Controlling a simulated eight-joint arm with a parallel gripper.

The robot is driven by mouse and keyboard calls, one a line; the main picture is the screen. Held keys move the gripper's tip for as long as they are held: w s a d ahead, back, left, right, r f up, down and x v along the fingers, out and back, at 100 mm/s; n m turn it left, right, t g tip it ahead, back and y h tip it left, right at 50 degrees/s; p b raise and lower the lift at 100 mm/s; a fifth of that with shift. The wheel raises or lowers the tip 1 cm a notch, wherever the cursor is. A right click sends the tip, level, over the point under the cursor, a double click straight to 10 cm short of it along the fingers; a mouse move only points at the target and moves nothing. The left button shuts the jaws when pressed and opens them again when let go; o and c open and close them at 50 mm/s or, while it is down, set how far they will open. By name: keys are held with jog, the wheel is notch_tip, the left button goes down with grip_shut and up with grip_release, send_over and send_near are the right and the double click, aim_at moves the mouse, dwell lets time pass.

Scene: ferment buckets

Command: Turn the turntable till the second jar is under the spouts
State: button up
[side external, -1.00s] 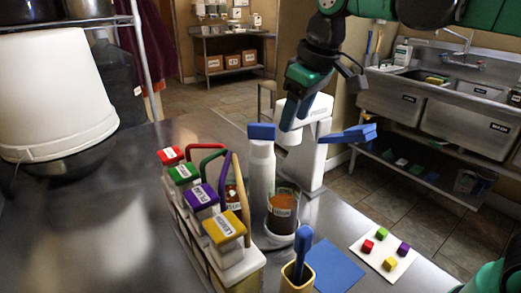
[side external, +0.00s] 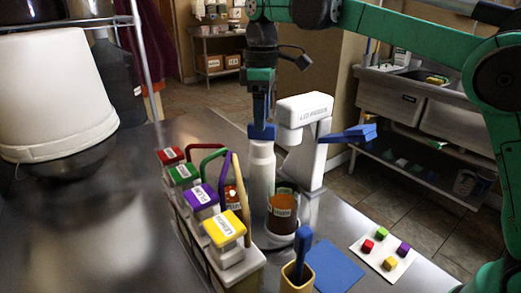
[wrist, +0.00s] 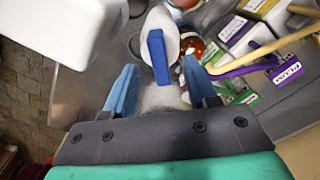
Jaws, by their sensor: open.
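A white post (side external: 261,175) with a blue bar-shaped top stands in the middle of the side view. The blue bar (wrist: 157,57) also shows in the wrist view. My gripper (side external: 262,132) points down over this bar; its open fingers are on either side of it in the wrist view (wrist: 160,92), with no clear contact. A second amber jar (side external: 233,195) is partly hidden behind handles at the left. I cannot make out the turntable's full outline or any spouts.
A white press-like machine (side external: 305,112) with a blue lever stands close right of the post. A rack (side external: 213,262) of lidded containers with coloured handles is at the left. A yellow cup (side external: 297,278), blue mat (side external: 335,268) and card with cubes (side external: 384,252) lie in front.

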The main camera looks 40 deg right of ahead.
jog(key=shift+f, duration=1.35)
jog(key=shift+c, duration=0.3)
grip_shut()
